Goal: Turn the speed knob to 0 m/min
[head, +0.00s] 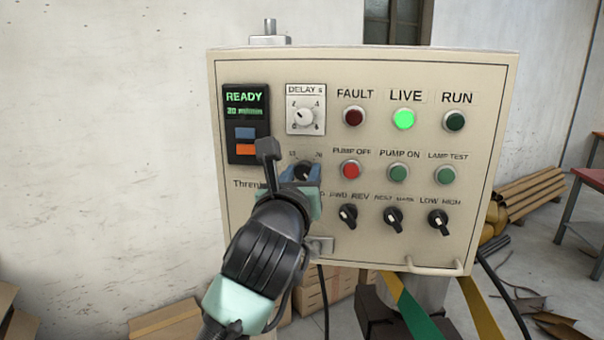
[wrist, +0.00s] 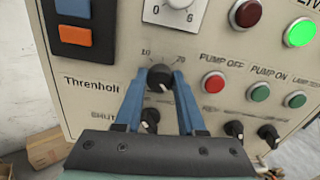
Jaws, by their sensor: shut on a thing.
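The speed knob (wrist: 160,77) is a black round knob with a white pointer mark, below the delay dial on the cream panel. In the wrist view the blue fingers of my gripper (wrist: 159,88) stand on both sides of it and are shut on it. Its pointer is turned toward the lower right; the marks 10 and 20 show above it. In the head view the knob (head: 305,171) is partly hidden behind my gripper (head: 303,180). The display (head: 246,105) reads READY and a green line that looks like 20 m/min.
The delay dial (head: 305,116) is just above. The red pump off button (head: 351,170) is close on the right. The selector switches (head: 348,216) sit below right. A handle (head: 435,267) juts from the panel's lower edge.

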